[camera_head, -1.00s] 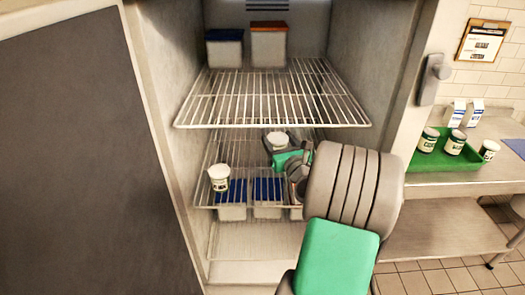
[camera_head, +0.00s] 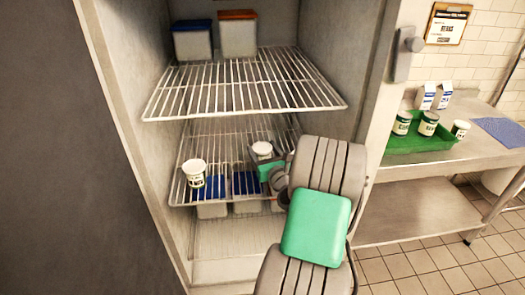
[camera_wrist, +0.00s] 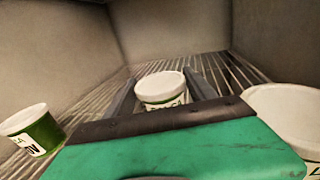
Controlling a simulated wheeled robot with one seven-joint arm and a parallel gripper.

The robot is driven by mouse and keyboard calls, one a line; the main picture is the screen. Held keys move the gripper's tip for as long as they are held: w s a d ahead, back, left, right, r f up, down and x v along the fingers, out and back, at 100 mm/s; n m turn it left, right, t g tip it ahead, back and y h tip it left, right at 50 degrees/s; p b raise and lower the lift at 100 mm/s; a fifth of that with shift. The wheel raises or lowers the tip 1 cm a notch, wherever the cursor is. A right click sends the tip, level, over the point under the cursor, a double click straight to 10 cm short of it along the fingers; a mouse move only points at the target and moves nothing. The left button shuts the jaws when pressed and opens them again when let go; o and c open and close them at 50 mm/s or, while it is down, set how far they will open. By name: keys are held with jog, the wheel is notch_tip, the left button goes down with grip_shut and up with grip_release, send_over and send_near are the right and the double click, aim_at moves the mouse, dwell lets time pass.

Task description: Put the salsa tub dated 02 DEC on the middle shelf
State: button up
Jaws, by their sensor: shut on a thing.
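My gripper (camera_head: 270,168) is inside the open fridge at the middle wire shelf (camera_head: 182,192). It is shut on a white salsa tub (camera_head: 262,150) with a green label; in the wrist view this tub (camera_wrist: 163,90) stands upright between the fingers. I cannot read its date or tell whether it rests on the wires. A similar tub (camera_head: 194,172) stands at the shelf's front left, apart from it; a green-and-white tub also shows at the left of the wrist view (camera_wrist: 32,130). Another white tub (camera_wrist: 290,115) shows close at the right there. My arm hides part of the shelf.
Blue-lidded boxes (camera_head: 246,184) stand below the middle shelf. On the right counter, a green tray (camera_head: 400,146) holds tubs. The fridge side walls flank my arm.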

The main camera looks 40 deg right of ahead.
jog(key=o, duration=1.4)
jog(key=shift+f, duration=0.1)
jog(key=shift+c, duration=0.2)
jog(key=shift+s, duration=0.15)
jog(key=v, duration=1.1)
jog(key=shift+b, duration=0.4)
jog(key=shift+s+a, duration=0.25)
jog(key=shift+s, duration=0.05)
